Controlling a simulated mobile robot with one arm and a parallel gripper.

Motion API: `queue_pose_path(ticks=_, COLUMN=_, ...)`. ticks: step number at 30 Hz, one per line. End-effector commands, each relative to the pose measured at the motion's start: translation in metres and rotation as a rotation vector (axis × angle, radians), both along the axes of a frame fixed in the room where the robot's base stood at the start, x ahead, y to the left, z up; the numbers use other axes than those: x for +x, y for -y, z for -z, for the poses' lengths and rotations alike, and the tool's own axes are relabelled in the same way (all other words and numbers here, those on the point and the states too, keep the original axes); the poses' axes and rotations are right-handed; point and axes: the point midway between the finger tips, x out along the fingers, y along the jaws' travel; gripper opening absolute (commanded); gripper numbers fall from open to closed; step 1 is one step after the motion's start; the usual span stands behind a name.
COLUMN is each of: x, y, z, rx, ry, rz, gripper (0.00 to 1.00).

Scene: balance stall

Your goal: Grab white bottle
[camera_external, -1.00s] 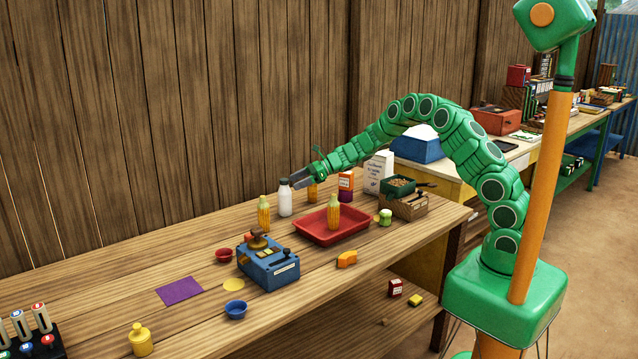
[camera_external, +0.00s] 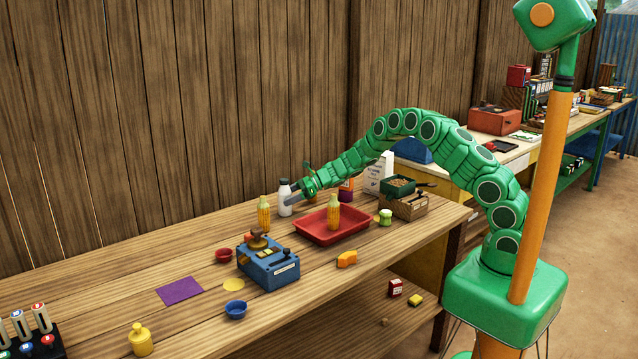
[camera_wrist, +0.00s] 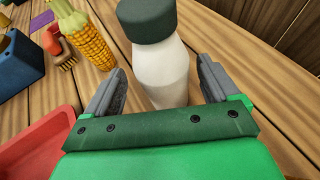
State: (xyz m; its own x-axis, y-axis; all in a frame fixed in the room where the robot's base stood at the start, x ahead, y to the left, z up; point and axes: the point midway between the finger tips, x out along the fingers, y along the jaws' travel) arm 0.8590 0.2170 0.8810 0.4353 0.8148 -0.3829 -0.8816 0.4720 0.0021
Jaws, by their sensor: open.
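The white bottle (camera_external: 285,200) with a dark cap stands upright near the back of the wooden table. In the wrist view the white bottle (camera_wrist: 161,72) stands between the two grey fingers of my gripper (camera_wrist: 158,90), with a visible gap on the right side and a narrower one on the left. My gripper (camera_external: 292,194) is open and low beside the bottle in the external view. Its fingers partly cover the bottle's right side there.
A yellow corn cob (camera_external: 264,214) stands just left of the bottle. A red tray (camera_external: 313,232) holding another corn cob (camera_external: 334,211) is close in front. A blue balance device (camera_external: 268,265) stands nearer the front edge.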

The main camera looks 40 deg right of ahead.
Motion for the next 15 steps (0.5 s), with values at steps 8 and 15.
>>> queue_pose_path(ticks=8, x=0.017, y=-0.024, z=0.013, rx=-0.001, ry=-0.001, rz=-0.001, gripper=0.88)
queue_pose_path(ticks=15, x=0.019, y=-0.028, z=0.014, rx=0.000, ry=-0.001, rz=0.000, gripper=0.88)
